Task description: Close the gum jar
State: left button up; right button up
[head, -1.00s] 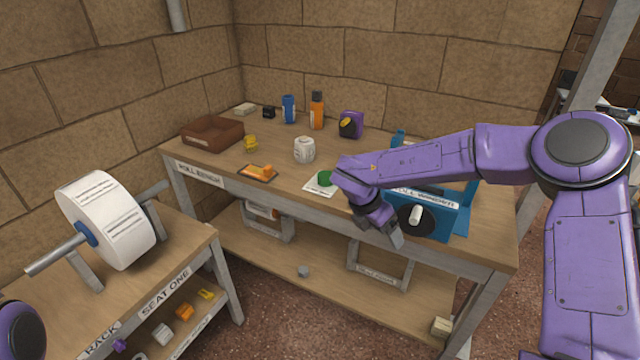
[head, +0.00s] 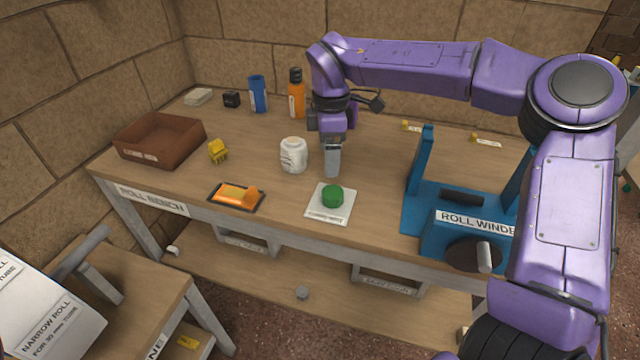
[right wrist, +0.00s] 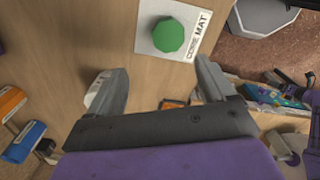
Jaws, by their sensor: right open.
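The gum jar, which I take to be the white jar (head: 293,155) with a printed label, stands upright on the roll bench. I cannot make out whether its mouth is covered. A green, many-sided flat piece (head: 332,196) lies on the white core mat (head: 318,211); it also shows in the right wrist view (right wrist: 168,35). I cannot tell whether it is the jar's lid. My right gripper (head: 332,172) points down, open and empty, right of the jar and behind the mat. In the right wrist view its fingers (right wrist: 163,80) are spread, with a white thing partly hidden behind the left one.
The blue roll winder (head: 430,205) is on the right.

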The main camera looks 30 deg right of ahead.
jog(key=s, duration=0.2)
send_over(333, 192)
jog(key=w, duration=0.1)
notch_tip(333, 192, down, 4)
jog(key=shift+w+a+f, duration=0.1)
jog(key=shift+a+f, duration=0.05)
jog(key=shift+f, duration=0.3)
jog(key=shift+s, duration=0.35)
jog(key=shift+w+f, duration=0.1)
jog(key=f, duration=0.3)
jog(key=f+p, duration=0.1)
jog(key=f, duration=0.1)
jog(key=shift+s, duration=0.3)
